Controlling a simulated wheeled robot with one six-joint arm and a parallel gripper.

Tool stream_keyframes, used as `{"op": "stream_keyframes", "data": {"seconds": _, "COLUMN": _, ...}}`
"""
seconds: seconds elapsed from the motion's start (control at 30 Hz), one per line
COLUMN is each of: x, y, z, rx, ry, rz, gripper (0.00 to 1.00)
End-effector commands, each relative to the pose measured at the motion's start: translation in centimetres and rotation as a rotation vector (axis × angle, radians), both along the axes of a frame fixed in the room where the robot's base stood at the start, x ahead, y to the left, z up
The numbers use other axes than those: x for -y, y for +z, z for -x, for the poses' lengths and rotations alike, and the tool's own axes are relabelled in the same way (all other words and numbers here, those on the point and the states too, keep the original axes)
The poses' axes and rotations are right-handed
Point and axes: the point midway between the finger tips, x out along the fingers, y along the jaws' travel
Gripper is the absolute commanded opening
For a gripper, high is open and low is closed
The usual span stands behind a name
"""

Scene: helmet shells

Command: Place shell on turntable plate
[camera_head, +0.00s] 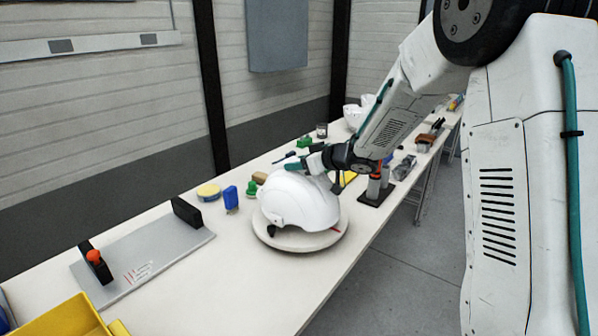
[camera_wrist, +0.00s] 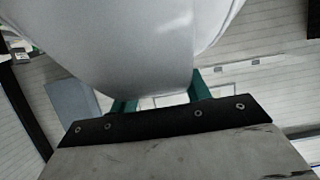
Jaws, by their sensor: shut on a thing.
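The white helmet shell (camera_head: 298,203) is over the round turntable plate (camera_head: 325,238) in the head view. It looks upright and appears to rest on the plate, though its underside contact is partly hidden. My gripper (camera_head: 305,164) reaches in from the upper right and is shut on the shell's back upper side. In the wrist view the shell (camera_wrist: 140,45) fills the upper middle, with the teal fingers of my gripper (camera_wrist: 158,95) on both sides of its lower edge. The plate is not visible in the wrist view.
A metal fixture plate (camera_head: 145,262) with black blocks lies left. A yellow bin (camera_head: 70,318) is at the lower left corner. A blue item (camera_head: 230,197), a yellow round tin (camera_head: 208,192) and green pieces stand behind the turntable.

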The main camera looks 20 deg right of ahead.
Motion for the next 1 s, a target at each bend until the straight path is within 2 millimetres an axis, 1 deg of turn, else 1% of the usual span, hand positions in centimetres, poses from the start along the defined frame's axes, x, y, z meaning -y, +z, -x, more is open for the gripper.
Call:
{"op": "stream_keyframes", "data": {"seconds": 0.03, "x": 0.1, "y": 0.0, "z": -0.6, "rx": 0.002, "ry": -0.001, "rz": -0.001, "gripper": 0.0}}
{"op": "stream_keyframes", "data": {"seconds": 0.1, "x": 0.3, "y": 0.0, "z": -1.1, "rx": 0.0, "ry": -0.001, "rz": -0.001, "gripper": 0.0}}
{"op": "stream_keyframes", "data": {"seconds": 0.37, "x": 0.5, "y": -0.1, "z": -2.2, "rx": 0.001, "ry": -0.001, "rz": 0.0, "gripper": 0.0}}
{"op": "stream_keyframes", "data": {"seconds": 0.7, "x": 0.5, "y": -3.5, "z": -2.1, "rx": -0.001, "ry": 0.0, "rz": -0.001, "gripper": 0.0}}
{"op": "stream_keyframes", "data": {"seconds": 1.0, "x": 0.5, "y": -3.7, "z": -2.1, "rx": 0.002, "ry": -0.001, "rz": -0.001, "gripper": 0.0}}
